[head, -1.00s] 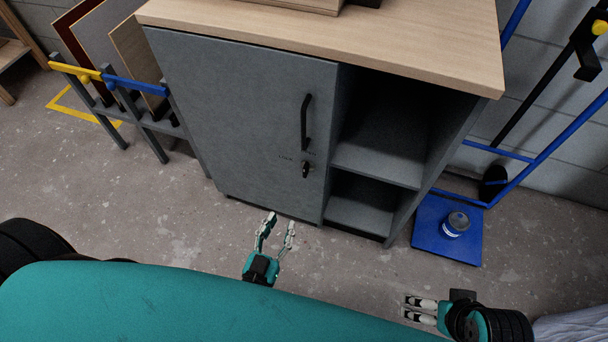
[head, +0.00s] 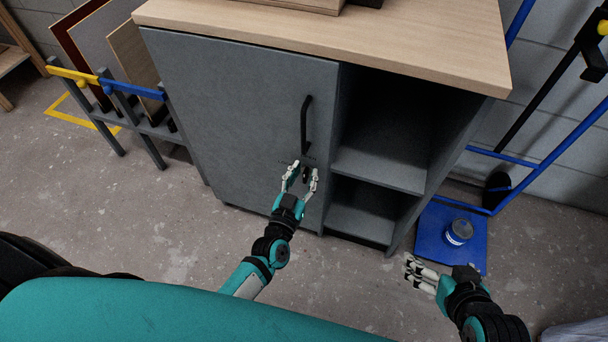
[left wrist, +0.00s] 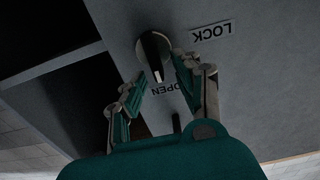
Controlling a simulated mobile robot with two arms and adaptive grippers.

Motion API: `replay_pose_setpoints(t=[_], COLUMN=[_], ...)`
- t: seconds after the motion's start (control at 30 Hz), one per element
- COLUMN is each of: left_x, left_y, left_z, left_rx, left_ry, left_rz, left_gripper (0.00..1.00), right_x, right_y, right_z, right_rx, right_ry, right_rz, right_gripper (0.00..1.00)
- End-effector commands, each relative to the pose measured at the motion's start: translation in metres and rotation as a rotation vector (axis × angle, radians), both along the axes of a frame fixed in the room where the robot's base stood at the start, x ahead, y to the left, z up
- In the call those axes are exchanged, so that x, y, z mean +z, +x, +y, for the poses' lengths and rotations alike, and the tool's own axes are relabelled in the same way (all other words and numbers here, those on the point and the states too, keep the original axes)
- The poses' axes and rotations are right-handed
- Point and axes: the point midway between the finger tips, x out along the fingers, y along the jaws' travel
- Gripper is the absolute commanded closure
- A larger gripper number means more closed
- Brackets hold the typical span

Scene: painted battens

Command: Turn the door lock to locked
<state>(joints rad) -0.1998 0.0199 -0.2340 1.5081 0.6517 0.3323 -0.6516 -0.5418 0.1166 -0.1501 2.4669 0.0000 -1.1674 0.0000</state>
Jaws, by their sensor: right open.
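The grey cabinet door (head: 230,120) is shut. Its dark lock knob (head: 306,173) sits below the black bar handle (head: 306,125). In the left wrist view the knob (left wrist: 154,48) appears close up, with an upside-down LOCK label (left wrist: 212,31) on one side and an OPEN label (left wrist: 166,88) near its lower end. My left gripper (head: 302,169) is open at the knob, its fingertips on either side of the knob's near end; I cannot tell if they touch it. My right gripper (head: 409,271) is open and empty, low over the floor to the right.
Open shelves (head: 378,165) adjoin the door on the right, under a wooden top (head: 400,45). A blue trolley (head: 437,238) with a can (head: 459,232) stands right of the cabinet. A rack with boards (head: 135,60) stands to the left.

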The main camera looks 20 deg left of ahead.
Motion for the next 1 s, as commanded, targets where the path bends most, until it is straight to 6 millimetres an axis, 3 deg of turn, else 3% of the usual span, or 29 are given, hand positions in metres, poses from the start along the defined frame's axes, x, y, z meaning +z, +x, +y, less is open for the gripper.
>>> replay_pose_setpoints(t=[0.33, 0.6, 1.0], left_x=[0.0, -0.0001, 0.0001], left_y=[0.0035, 0.0032, 0.0031], left_z=[0.0, 0.0, 0.0007], left_rx=[0.0, 0.0, -0.001], left_ry=[0.001, 0.001, -0.024], left_rz=[0.001, 0.001, 0.002], left_gripper=[0.69, 1.0, 1.0], right_x=[0.0023, 0.0023, 0.0017], right_y=[0.0034, 0.0032, 0.0014], right_z=[0.0012, 0.0013, 0.0008], right_rx=[0.001, 0.001, 0.001], right_ry=[0.004, 0.004, 0.002], right_rz=[-0.019, -0.019, -0.008], right_gripper=[0.0, 0.0, 0.0])
